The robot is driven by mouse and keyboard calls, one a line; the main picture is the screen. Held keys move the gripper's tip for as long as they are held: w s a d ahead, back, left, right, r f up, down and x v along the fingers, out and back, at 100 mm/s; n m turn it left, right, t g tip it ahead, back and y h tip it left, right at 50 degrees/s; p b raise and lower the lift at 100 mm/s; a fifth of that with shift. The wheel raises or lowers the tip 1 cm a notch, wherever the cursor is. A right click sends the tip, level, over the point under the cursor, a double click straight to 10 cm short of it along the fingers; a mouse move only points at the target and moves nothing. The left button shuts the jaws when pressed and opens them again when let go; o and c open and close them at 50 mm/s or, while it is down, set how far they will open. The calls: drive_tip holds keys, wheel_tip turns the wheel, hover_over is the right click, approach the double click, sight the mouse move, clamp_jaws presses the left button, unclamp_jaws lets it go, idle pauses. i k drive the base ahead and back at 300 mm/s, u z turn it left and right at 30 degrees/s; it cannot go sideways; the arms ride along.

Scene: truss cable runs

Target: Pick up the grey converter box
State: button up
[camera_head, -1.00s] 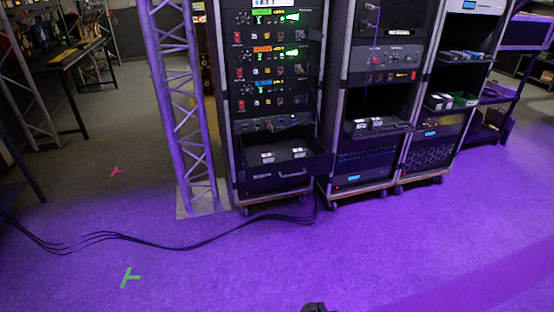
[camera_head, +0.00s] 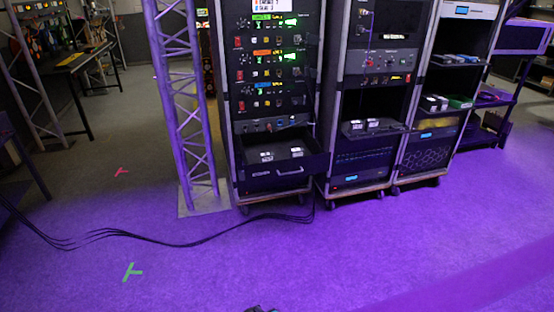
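Small boxes with white labels lie in the open drawer (camera_head: 262,178) of the left rack: a left box (camera_head: 267,157) and a right box (camera_head: 297,153). Two more small labelled boxes (camera_head: 356,128) sit side by side on a shelf of the middle rack. At this distance I cannot tell which of them is the grey converter box. A small dark shape, apparently part of my arm, shows at the bottom edge. No gripper fingers can be made out.
A lattice truss (camera_head: 184,110) on a flat base plate stands left of the racks. Black cables (camera_head: 165,243) run across the floor to the left rack. The right rack (camera_head: 431,150) holds small items on shelves. A workbench (camera_head: 70,62) stands back left. The front floor is mostly open.

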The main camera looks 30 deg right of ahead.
sight(296, 151)
drive_tip(key=u, duration=0.1)
drive_tip(key=i, duration=1)
drive_tip(key=u, duration=0.1)
drive_tip(key=k, duration=0.9)
drive_tip(key=z, duration=0.2)
drive_tip(key=i, duration=0.4)
drive_tip(key=u, duration=0.1)
